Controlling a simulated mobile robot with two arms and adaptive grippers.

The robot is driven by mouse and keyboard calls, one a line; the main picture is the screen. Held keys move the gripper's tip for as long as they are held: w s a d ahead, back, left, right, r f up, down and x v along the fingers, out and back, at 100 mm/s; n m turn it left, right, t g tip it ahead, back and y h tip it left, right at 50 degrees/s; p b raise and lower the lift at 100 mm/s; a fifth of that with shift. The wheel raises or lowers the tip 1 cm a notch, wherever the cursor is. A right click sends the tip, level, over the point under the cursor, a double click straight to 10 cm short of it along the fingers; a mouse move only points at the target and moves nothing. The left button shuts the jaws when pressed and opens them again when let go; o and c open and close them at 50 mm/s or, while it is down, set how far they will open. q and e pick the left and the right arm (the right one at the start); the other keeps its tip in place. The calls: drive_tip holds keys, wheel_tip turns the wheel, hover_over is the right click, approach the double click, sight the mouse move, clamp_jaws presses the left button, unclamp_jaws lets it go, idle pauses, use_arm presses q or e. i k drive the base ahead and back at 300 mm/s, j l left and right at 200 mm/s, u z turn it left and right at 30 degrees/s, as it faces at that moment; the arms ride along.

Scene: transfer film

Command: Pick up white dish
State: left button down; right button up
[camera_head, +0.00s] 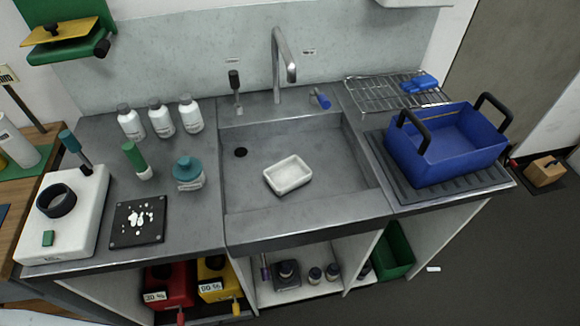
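The white dish (288,174) is a small, shallow rectangular tray with a raised rim. It lies inside the grey sink basin (330,190), near the middle of its floor and turned at a slight angle. Nothing covers it, and its inside looks pale and slightly speckled. Neither of my grippers shows in the head view.
A tall faucet (283,65) rises behind the basin. A blue crate with black handles (440,145) stands on the right drainboard. A wire rack (385,93) lies behind it. White bottles (161,117), a teal-capped jar (188,173) and a black plate (125,234) occupy the left counter.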

sight(285, 176)
drive_tip(key=l+u, duration=0.1)
drive_tip(key=u, duration=0.3)
drive_tip(key=k+u, duration=0.15)
drive_tip(key=u, duration=0.25)
drive_tip(key=l+u, duration=0.1)
drive_tip(key=u, duration=0.25)
drive_tip(key=k+l, duration=0.1)
drive_tip(key=k, duration=0.25)
drive_tip(key=k+l, duration=0.1)
drive_tip(key=k, duration=0.3)
